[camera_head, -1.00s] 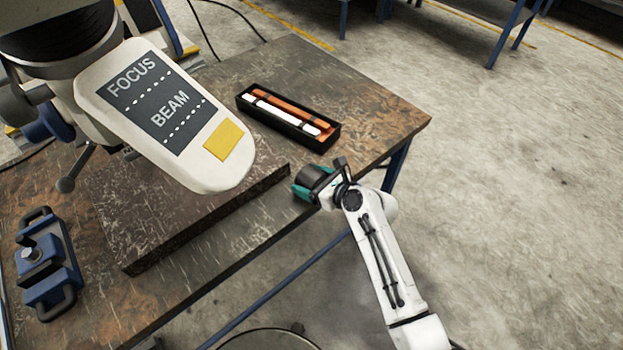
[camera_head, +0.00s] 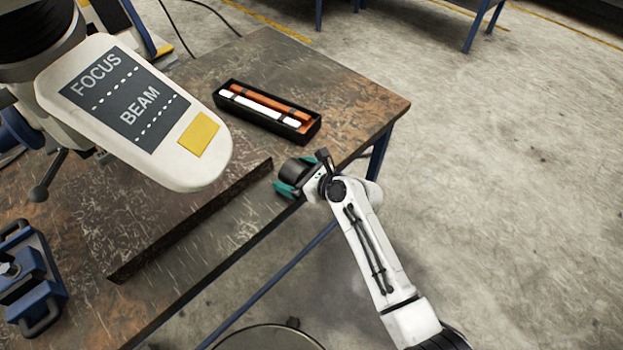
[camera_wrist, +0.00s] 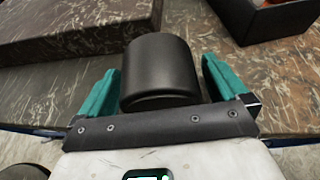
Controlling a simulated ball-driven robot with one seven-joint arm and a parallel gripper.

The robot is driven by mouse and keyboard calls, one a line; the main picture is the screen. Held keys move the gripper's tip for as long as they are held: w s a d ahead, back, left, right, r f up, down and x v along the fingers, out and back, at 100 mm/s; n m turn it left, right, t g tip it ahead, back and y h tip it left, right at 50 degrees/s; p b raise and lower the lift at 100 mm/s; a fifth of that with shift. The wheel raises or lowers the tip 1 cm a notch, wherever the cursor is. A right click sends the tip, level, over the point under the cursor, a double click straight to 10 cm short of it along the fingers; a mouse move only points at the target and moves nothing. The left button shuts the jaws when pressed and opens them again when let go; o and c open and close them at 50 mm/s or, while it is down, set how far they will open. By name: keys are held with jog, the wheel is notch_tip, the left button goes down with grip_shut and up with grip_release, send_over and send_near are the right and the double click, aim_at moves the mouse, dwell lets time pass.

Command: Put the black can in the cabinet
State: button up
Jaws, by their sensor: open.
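The black can (camera_wrist: 160,70) stands between the two teal fingers of my gripper (camera_wrist: 160,80) in the wrist view. A small gap shows on each side of it, so the fingers are apart and not closed on it. In the head view the can (camera_head: 296,171) is a dark shape at the near right edge of the worktable, partly hidden by my gripper (camera_head: 291,181). No cabinet can be made out in either view.
The worktable (camera_head: 345,95) bears a raised slab (camera_head: 150,225), a black box with orange and white sticks (camera_head: 220,100), and a blue handled block (camera_head: 30,278). A white microscope head (camera_head: 180,172) overhangs the slab. Open concrete floor (camera_head: 500,200) lies right.

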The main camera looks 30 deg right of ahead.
jog(key=v, duration=1.1)
jog(key=shift+w+d+f, duration=0.1)
jog(key=s+d+f+n+g+h, duration=0.1)
jog(key=s+n+g+h, duration=0.1)
jog(key=s+n, duration=0.7)
jog(key=s+d+f+n+g+h, duration=0.1)
jog(key=s+n+g, duration=0.4)
jog(key=s+n, duration=0.5)
jog(key=s+d+f+n+g+h, duration=0.1)
jog(key=s+n+g, duration=0.3)
jog(key=s+n, duration=0.6)
jog(key=shift+s+d+f+n+h, duration=0.2)
jog(key=shift+f+n+h, duration=0.25)
jog(key=shift+n+h, duration=0.35)
